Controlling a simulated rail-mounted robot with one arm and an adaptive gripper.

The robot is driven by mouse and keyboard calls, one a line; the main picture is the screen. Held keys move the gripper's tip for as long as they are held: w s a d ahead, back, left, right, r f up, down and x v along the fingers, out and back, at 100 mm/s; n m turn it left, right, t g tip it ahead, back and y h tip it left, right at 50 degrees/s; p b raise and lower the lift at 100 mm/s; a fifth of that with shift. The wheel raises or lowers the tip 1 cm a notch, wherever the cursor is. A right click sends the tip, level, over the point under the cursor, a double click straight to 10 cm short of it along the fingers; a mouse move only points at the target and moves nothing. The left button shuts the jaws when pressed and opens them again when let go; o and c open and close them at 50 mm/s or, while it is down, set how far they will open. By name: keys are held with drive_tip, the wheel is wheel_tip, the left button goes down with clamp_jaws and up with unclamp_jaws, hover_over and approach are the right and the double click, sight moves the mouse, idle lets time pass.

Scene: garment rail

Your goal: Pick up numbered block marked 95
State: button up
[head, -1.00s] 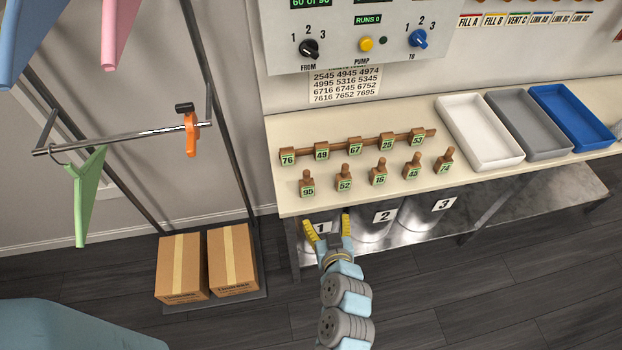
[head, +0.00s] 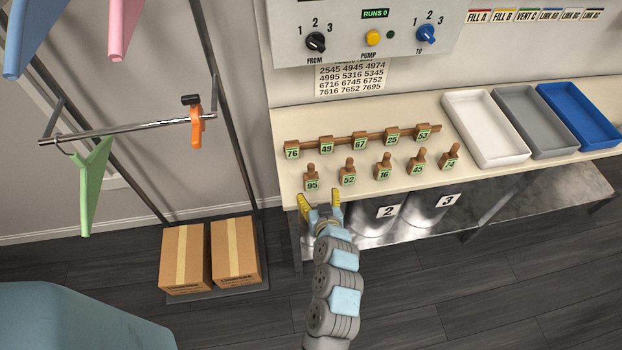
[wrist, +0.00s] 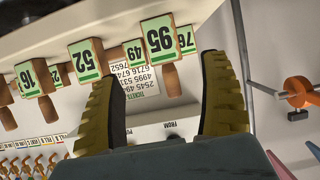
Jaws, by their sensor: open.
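The block marked 95 (head: 312,183) is a small brown wooden block with a knob and a green-and-white label. It stands upright at the left end of the front row on the bench. In the wrist view the 95 block (wrist: 160,40) appears upside down, beyond and between the fingertips. My gripper (head: 319,200) is open and empty, just in front of the bench's front edge near the 95 block. Its yellow fingers (wrist: 168,92) do not appear to touch the block.
Block 52 (head: 348,176) stands right of 95, with blocks 16 (head: 383,172), 45 and 74 further along. Behind is a wooden rack (head: 375,137) with several numbered blocks. White (head: 448,103), grey and blue trays lie at the right. Numbered bins stand under the bench.

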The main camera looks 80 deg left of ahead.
sight(312, 182)
drive_tip(key=x, duration=0.3)
drive_tip(key=shift+a, duration=0.25)
drive_tip(key=shift+s+x, duration=0.15)
drive_tip(key=shift+x, duration=0.9)
drive_tip(key=shift+s+x, duration=0.15)
drive_tip(key=shift+x, duration=0.9)
drive_tip(key=shift+a+f, duration=0.2)
drive_tip(key=shift+a, duration=0.4)
drive_tip(key=c, duration=1.3)
